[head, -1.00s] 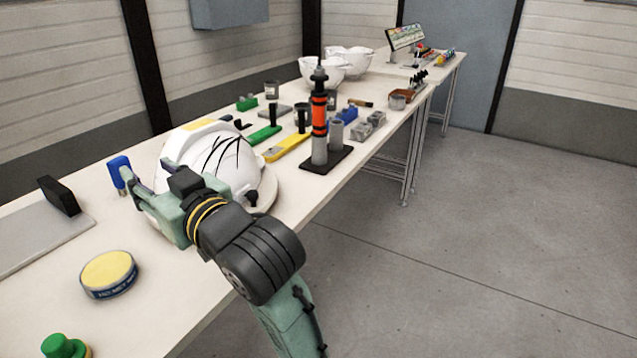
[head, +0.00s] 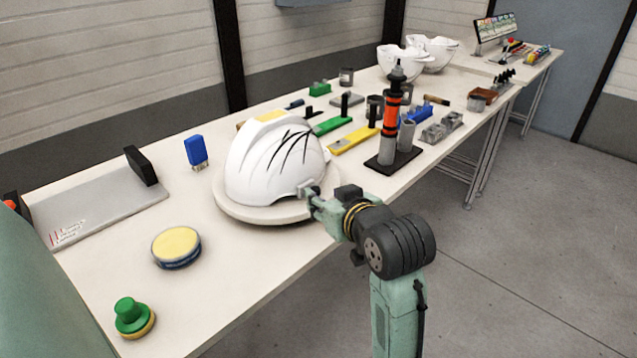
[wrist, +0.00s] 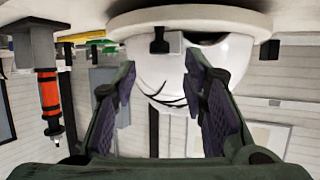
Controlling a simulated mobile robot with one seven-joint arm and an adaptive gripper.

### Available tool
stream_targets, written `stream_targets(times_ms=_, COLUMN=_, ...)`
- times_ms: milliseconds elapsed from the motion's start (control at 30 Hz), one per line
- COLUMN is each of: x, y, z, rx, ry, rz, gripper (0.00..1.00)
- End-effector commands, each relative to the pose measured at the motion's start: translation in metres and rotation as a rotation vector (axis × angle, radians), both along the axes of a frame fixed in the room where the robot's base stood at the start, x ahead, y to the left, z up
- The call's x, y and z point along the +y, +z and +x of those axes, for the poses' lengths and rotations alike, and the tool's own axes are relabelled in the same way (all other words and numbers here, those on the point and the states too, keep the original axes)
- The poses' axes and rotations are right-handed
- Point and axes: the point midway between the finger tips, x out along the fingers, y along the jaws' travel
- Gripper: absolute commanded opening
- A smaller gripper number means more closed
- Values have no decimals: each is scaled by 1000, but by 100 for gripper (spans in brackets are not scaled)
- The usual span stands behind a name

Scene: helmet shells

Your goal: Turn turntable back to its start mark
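The turntable (head: 262,216) is a cream-white disc near the front edge of the table. A white helmet shell (head: 262,165) with black curved lines on its side sits on it. In the wrist view, which is upside down, the turntable (wrist: 190,20) is at the top with the helmet below. A small dark knob (wrist: 160,44) shows by the turntable rim, between my fingers in the picture. My gripper (head: 308,194) is at the right front of the turntable rim. Its fingers (wrist: 160,72) are spread with nothing between their tips; contact with the rim cannot be told. I cannot make out a start mark.
A yellow-topped tin (head: 176,246) and green knob (head: 131,316) are at front left. An orange-black post (head: 392,110) stands close at right, with green and yellow tools behind.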

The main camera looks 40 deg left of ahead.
Motion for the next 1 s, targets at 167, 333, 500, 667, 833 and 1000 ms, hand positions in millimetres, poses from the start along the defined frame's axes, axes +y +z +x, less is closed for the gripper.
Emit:
stream_targets(times_ms=167, x=27, y=-14, z=14, rx=2, ry=2, rz=-2, gripper=39)
stream_targets(times_ms=333, x=41, y=-21, z=22, rx=2, ry=1, rz=0, gripper=39)
stream_targets(times_ms=500, x=45, y=-23, z=25, rx=-1, ry=-1, rz=1, gripper=39)
stream_targets(times_ms=667, x=46, y=-23, z=25, rx=0, ry=0, rz=1, gripper=39)
stream_targets(times_ms=833, x=46, y=-23, z=25, rx=0, ry=0, rz=1, gripper=31)
stream_targets(times_ms=1000, x=46, y=-23, z=25, rx=0, ry=0, rz=1, gripper=20)
